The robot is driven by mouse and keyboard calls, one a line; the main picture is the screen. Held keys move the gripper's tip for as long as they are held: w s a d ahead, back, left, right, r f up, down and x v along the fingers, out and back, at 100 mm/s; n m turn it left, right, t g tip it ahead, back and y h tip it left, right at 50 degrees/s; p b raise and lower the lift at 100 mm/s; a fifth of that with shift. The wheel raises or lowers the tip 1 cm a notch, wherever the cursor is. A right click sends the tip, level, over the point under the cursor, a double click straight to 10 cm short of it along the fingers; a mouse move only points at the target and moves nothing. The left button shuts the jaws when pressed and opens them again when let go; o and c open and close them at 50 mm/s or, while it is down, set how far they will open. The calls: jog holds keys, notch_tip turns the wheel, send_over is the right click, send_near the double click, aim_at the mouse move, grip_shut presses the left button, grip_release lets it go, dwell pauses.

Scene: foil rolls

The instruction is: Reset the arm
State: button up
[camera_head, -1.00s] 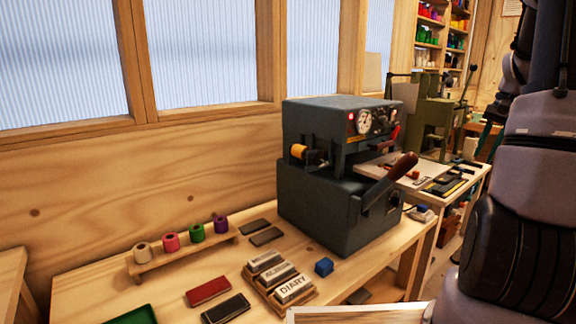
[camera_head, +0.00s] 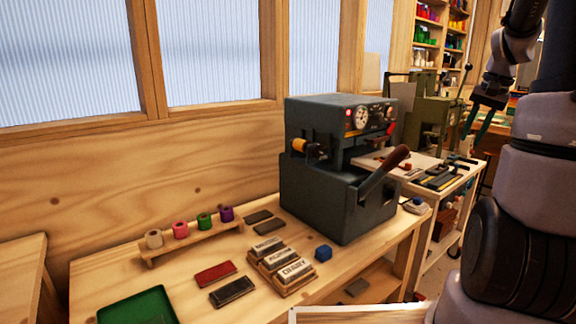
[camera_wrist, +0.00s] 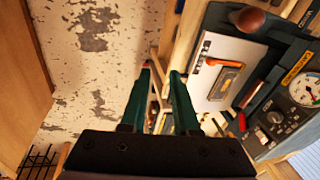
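My gripper (camera_head: 473,135) hangs at the right of the head view, with teal fingers pointing down past the right end of the machine. In the wrist view my gripper (camera_wrist: 161,72) shows its two fingers apart with nothing between them. The dark green-grey foil machine (camera_head: 335,190) stands on the bench, with an orange foil roll (camera_head: 299,146) on its left side. Its dial panel (camera_wrist: 292,95) and plate with an orange-framed piece (camera_wrist: 225,82) show at the right of the wrist view. Several coloured foil rolls (camera_head: 180,229) sit on a wooden rack.
A red pad (camera_head: 214,272), a dark pad (camera_head: 232,291) and a green tray (camera_head: 140,307) lie on the bench. An olive press (camera_head: 437,120) and a side table stand behind.

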jog(key=s+a+r+n+t, duration=0.1)
jog(key=s+a+r, duration=0.25)
jog(key=a, duration=0.35)
jog(key=s+a+r+n+t, duration=0.1)
jog(key=s+a+r, duration=0.25)
jog(key=a, duration=0.35)
jog(key=s+a+r+n+t+y, duration=0.1)
jog(key=s+a+r+n+t, duration=0.1)
jog(key=s+a, duration=0.8)
jog(key=shift+s+a+n+t, duration=0.3)
jog(key=shift+a+n, duration=0.05)
jog(key=shift+n, duration=0.15)
dwell(0.4)
